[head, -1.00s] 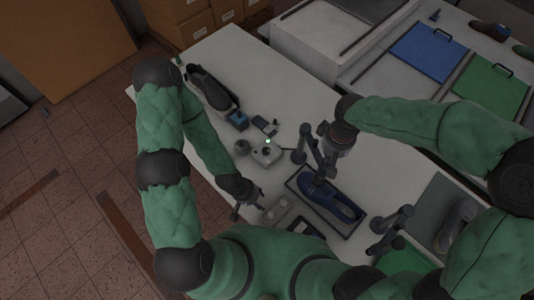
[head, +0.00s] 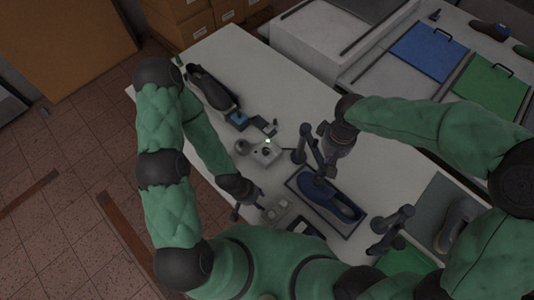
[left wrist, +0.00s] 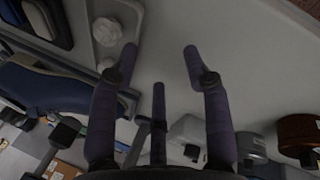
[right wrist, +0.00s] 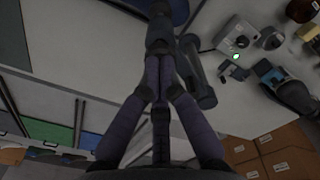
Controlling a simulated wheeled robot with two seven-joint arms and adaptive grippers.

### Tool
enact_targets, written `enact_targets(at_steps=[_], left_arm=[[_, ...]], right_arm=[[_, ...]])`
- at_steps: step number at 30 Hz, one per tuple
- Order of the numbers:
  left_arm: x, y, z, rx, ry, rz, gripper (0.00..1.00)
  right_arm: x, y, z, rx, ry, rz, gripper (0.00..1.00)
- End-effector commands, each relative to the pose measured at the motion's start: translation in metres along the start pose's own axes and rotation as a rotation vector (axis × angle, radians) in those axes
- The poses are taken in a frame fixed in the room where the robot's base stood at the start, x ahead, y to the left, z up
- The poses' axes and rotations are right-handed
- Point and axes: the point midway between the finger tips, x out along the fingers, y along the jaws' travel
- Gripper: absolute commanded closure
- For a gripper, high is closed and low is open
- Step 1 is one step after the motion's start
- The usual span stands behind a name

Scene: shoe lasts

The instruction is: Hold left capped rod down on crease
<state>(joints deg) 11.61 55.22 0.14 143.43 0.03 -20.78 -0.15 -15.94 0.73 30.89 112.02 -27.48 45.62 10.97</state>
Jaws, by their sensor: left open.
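The dark left capped rod (head: 301,143) lies beside the back-left end of the tray with the blue shoe (head: 335,203). In the right wrist view the rod (right wrist: 198,78) is just right of my fingers, apart or touching I cannot tell. My right gripper (head: 320,180) is low over the back-left part of the shoe. The crease cannot be made out. My left gripper (head: 244,208) is open and empty above the table's near-left edge, its fingers (left wrist: 160,55) spread. A second capped rod (head: 391,231) lies right of the shoe.
A grey device with a green light (head: 266,152) stands left of the rod. A small grey tray with pale pieces (head: 277,212) is near my left gripper. A black shoe (head: 212,91) lies at the back left. A grey shoe (head: 455,225) is at the right.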

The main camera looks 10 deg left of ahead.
Motion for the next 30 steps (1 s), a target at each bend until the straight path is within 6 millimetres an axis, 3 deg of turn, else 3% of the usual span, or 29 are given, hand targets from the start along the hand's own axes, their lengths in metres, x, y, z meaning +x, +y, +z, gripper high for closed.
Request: enact_targets(at_steps=[14, 30], left_arm=[[0.0, 0.0, 0.0, 0.0, 0.0, 0.0, 0.52], [-0.025, 0.009, 0.001, 0.0, 0.0, 0.0, 0.52]], right_arm=[[0.0, 0.0, 0.0, 0.0, 0.0, 0.0, 1.0], [-0.036, 0.0, -0.001, -0.001, 0.002, 0.0, 1.0]])
